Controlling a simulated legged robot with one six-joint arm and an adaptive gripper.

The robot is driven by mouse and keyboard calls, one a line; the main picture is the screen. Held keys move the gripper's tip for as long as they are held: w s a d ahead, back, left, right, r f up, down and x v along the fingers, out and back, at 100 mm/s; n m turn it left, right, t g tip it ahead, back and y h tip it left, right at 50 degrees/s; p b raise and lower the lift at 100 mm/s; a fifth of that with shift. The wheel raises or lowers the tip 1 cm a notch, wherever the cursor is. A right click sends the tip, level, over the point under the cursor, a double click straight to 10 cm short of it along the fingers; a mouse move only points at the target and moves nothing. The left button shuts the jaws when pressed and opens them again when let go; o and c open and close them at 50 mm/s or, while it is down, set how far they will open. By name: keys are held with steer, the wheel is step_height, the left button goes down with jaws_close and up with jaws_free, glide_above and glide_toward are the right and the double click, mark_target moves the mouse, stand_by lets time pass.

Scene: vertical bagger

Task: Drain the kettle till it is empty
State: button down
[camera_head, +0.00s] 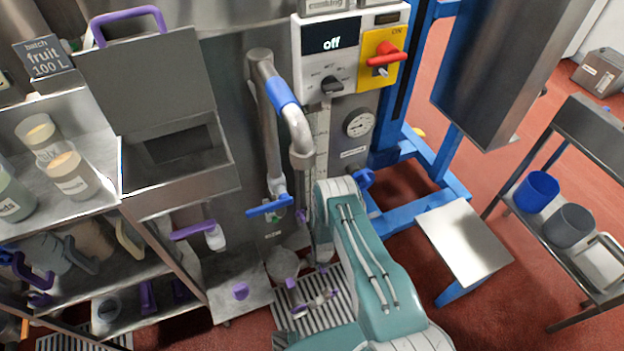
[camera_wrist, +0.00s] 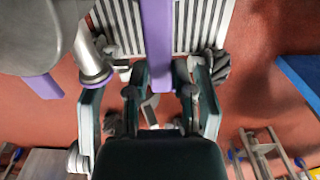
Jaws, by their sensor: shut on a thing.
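The kettle appears as a tall steel body (camera_head: 230,75) in the head view; its inside and fill level are hidden. Low at its front, a grey outlet fitting (camera_head: 283,262) with purple parts sits above a slatted floor grate (camera_head: 345,303). In the wrist view, a purple valve handle (camera_wrist: 156,40) runs between the dark fingers of my gripper (camera_wrist: 152,95), which is shut on it. A metal outlet pipe (camera_wrist: 90,60) is left of the handle, above the grate (camera_wrist: 193,25). No flowing liquid is visible. In the head view my arm hides most of the gripper.
The control panel (camera_head: 340,58) reads "off" and has a red switch (camera_head: 386,55). A pipe with a blue lever (camera_head: 270,206) hangs above the outlet. A steel step (camera_head: 464,240) and a trolley (camera_head: 575,250) stand right; loaded shelves (camera_head: 120,245) stand left.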

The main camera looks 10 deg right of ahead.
steer(key=shift+a, duration=0.15)
steer(key=shift+s+a+m, duration=0.15)
steer(key=shift+m, duration=0.25)
steer(key=shift+c, duration=2.1)
jaws_free()
steer(key=shift+o, duration=0.7)
steer(key=shift+a, duration=0.3)
